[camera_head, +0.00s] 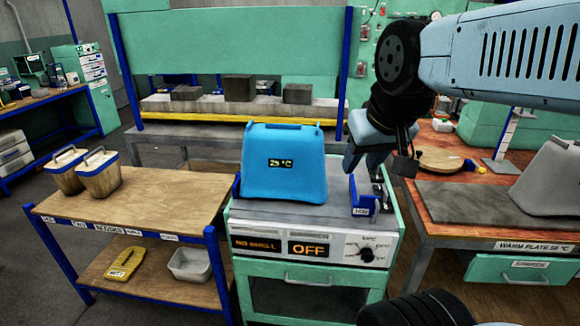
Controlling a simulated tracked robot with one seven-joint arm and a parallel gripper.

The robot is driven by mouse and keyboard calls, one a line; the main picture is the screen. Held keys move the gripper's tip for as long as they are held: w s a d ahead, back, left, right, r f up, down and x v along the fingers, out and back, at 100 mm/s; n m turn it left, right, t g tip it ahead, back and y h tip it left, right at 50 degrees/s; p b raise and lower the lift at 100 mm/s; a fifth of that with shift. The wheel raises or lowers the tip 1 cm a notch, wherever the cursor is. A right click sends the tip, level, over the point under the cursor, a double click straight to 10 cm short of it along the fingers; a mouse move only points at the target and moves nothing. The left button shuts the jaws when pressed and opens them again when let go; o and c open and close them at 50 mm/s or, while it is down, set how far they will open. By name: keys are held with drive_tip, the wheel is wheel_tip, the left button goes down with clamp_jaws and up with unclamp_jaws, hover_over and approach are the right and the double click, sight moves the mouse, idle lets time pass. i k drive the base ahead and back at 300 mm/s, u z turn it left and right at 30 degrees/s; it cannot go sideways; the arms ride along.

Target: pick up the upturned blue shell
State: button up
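The blue shell (283,180) stands with its wide end down on the grey top of the press unit (240,216), in the middle of the view. It tapers upward, and a small display on its face reads 25 °C. My arm reaches in from the upper right. My gripper (374,165) hangs to the right of the shell, pointing down, with a gap between them. It is not around the shell. Its fingers overlap dark and metal parts behind, so their opening is unclear.
Blue brackets (362,205) flank the shell; the right one is near my gripper. The unit's panel (307,249) reads OFF. At right, a grey shell (552,180) sits on a warm plate (460,199). At left, two lidded buckets (99,178) stand on a wooden bench (150,208).

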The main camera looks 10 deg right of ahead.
sight(285, 161)
drive_tip(key=u, duration=0.9)
drive_tip(key=k, duration=1.2)
drive_tip(key=u, duration=1.05)
drive_tip(key=i, duration=1.05)
drive_tip(key=z, duration=0.7)
drive_tip(key=i, duration=0.95)
drive_tip(key=z, duration=1)
drive_tip(key=i, duration=0.65)
drive_tip(key=z, duration=0.35)
drive_tip(key=k, duration=0.25)
drive_tip(key=z, duration=0.15)
